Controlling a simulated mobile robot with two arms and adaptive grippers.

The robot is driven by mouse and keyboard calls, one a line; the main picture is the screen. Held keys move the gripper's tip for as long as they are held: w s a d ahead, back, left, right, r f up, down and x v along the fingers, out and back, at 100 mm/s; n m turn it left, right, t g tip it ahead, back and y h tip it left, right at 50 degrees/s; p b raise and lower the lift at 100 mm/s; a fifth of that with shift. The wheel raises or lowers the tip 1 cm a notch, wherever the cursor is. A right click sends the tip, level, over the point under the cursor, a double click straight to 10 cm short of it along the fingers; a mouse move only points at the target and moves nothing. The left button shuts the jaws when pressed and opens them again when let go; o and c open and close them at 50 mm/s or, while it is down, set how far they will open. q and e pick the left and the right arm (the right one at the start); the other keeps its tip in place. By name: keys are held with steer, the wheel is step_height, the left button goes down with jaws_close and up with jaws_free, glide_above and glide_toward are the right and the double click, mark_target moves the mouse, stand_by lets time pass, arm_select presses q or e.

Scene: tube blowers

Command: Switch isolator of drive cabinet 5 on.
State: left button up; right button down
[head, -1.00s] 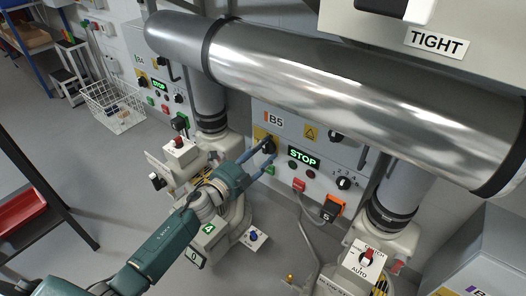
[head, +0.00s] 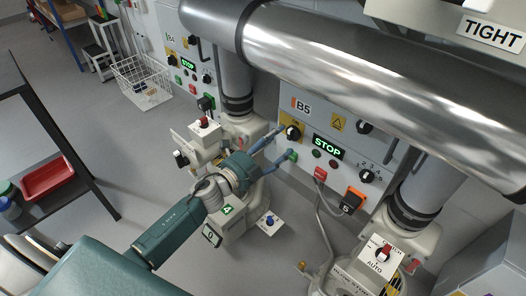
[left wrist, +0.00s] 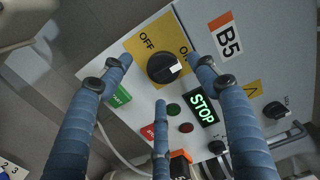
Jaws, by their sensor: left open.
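The B5 drive cabinet (head: 318,104) carries a black rotary isolator knob (head: 292,132) on a yellow plate. In the left wrist view the knob (left wrist: 164,67) has a white mark on its right side, away from the OFF lettering and nearer ON. My left gripper (head: 284,142) is in front of the plate, just left of the knob. Its blue fingers are spread open and empty, apart from the knob in the left wrist view (left wrist: 160,75). My right gripper is not in view.
A lit STOP display (head: 327,147) is right of the knob, with a green START label (left wrist: 118,93) close to my left finger. A shiny pipe (head: 370,80) crosses above. A beige blower unit (head: 236,205) stands below my left gripper. The B4 cabinet (head: 182,48) is further left.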

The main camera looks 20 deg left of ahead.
arm_select(q)
steer(key=v, duration=0.8)
steer(key=shift+a+r+n+y, duration=0.1)
steer(key=shift+a+n+y, duration=0.05)
steer(key=shift+n+y, duration=0.15)
